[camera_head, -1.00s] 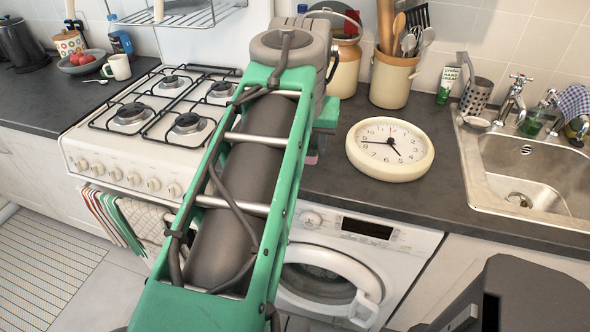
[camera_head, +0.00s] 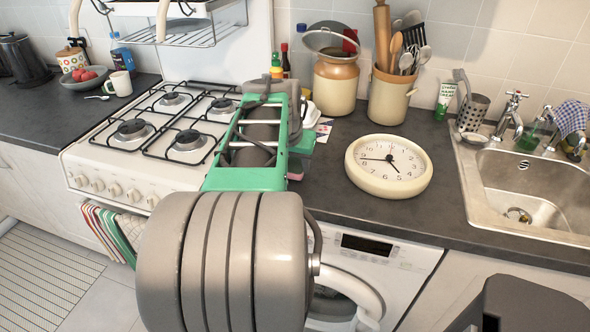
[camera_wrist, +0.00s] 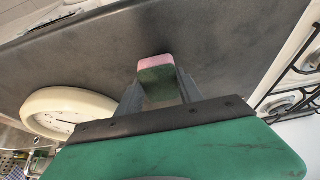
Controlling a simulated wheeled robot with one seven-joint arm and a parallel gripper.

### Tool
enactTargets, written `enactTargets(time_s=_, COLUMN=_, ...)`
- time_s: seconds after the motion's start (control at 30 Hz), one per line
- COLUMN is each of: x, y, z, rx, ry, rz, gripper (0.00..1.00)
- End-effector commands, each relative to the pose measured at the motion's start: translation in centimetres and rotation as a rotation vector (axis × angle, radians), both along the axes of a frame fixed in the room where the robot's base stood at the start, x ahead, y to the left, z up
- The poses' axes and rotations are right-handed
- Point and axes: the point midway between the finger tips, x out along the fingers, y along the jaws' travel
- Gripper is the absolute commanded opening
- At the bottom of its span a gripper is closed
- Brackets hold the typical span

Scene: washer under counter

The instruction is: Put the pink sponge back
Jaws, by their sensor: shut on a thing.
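The pink sponge (camera_wrist: 156,63), pink with a green part, is between the two fingers of my gripper (camera_wrist: 158,88) in the wrist view. My gripper is shut on it and holds it over the dark worktop (camera_wrist: 215,45). I cannot tell from the pictures how high it is. In the head view only a small pink edge of the sponge (camera_head: 296,175) shows below my green hand, by the worktop's front edge between the hob and the clock. My arm hides most of the gripper there.
A round clock (camera_head: 389,165) lies on the worktop right of my gripper. The gas hob (camera_head: 160,120) is to the left and the sink (camera_head: 530,190) far right. Jars and a utensil pot (camera_head: 390,95) stand behind. The washer (camera_head: 385,275) is below. Worktop between clock and sink is clear.

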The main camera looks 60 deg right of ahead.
Motion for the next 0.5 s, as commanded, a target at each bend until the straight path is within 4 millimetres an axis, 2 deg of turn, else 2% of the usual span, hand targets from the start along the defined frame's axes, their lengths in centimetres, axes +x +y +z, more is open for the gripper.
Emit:
enactTargets(time_s=0.03, x=-0.2, y=0.1, z=-1.3, rx=0.006, ry=0.003, rz=-0.002, gripper=0.11)
enactTargets(time_s=0.1, x=-0.2, y=0.1, z=-2.1, rx=0.004, ry=0.002, rz=-0.002, gripper=0.11)
enactTargets(time_s=0.47, x=-0.2, y=0.1, z=-2.7, rx=0.003, ry=0.001, rz=0.0, gripper=0.11)
enactTargets(time_s=0.5, x=-0.1, y=0.1, z=-2.5, rx=0.002, ry=0.001, rz=0.0, gripper=0.46)
